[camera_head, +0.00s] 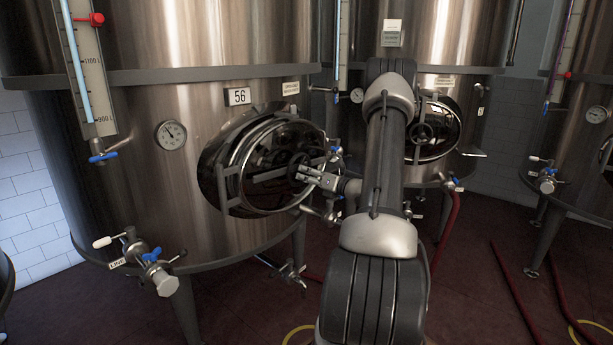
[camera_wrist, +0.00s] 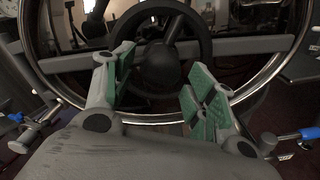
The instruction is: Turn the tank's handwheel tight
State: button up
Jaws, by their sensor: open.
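The steel tank (camera_head: 140,170) labelled 56 has a round manway door (camera_head: 268,195) on its front. A dark handwheel sits at the middle of the door, partly hidden by my gripper in the head view. In the wrist view the handwheel (camera_wrist: 207,45) shows as a dark ring with a rounded hub, in front of a grey crossbar (camera_wrist: 75,63). My gripper (camera_head: 302,172) is in front of the handwheel. In the wrist view my gripper (camera_wrist: 160,75) is open, its green-padded fingers apart near the lower rim. Contact with the rim cannot be told.
A blue-handled valve (camera_head: 153,256) and a dial gauge (camera_head: 171,135) are on the tank left of the door. A second tank (camera_head: 455,75) with its own door stands behind my arm. Red hoses (camera_head: 520,290) lie on the floor at right.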

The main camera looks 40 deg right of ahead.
jog(key=shift+w+a, duration=0.15)
jog(key=shift+w, duration=0.45)
jog(key=shift+c, duration=0.3)
grip_shut()
